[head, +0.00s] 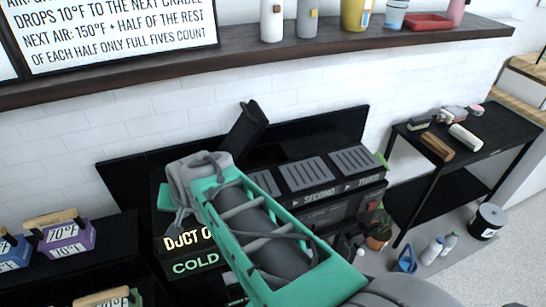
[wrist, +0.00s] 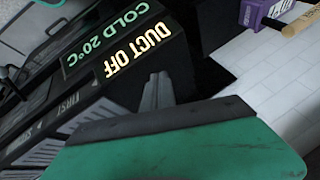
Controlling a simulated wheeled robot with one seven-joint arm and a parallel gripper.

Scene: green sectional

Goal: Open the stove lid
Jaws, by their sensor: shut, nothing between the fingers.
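The stove (head: 330,205) is a long black unit against the tiled wall, with ribbed grey tops over sections marked SECOND and THIRD. It also shows, turned round, in the wrist view (wrist: 90,85), where FIRST can be read. A dark slab (head: 246,125), which looks like a raised lid, stands tilted up behind my gripper at the stove's left part. My gripper (head: 198,170) is shut and empty over the left part, hiding much of the first section. Its green and dark-edged end fills the bottom of the wrist view (wrist: 170,125). I cannot tell whether it touches the slab.
Lit text, DUCT OFF and COLD 20°C (head: 195,264), marks the stove's left front. A purple tagged block (head: 66,241) stands at the left. A shelf (head: 300,58) with bottles runs above. A black side table (head: 470,150) with small items stands right.

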